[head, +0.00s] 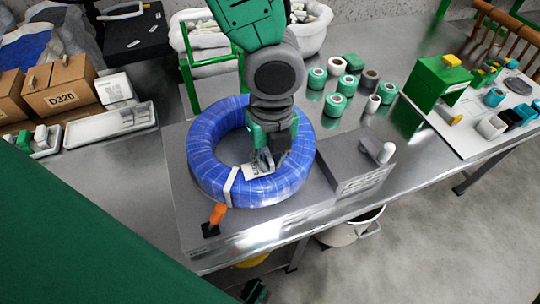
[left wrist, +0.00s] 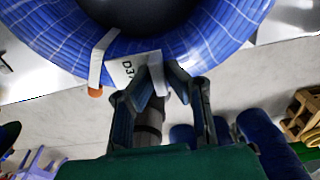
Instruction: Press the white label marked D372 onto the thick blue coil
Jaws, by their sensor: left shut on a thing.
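The thick blue coil (head: 207,150) lies flat on the steel table, with a white strap (head: 231,185) around its near side. My left gripper (head: 265,160) points down at the coil's near right part. It is shut on the white label (head: 252,171), which lies against or just over the coil's surface; I cannot tell if it touches all along. The fingers hide the label's other end. My right gripper is not in view.
A grey box (head: 352,165) with a white knob sits right of the coil. Several green and white rolls (head: 335,104) stand behind. Cardboard boxes (head: 62,92) and a white tray (head: 108,126) are at left.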

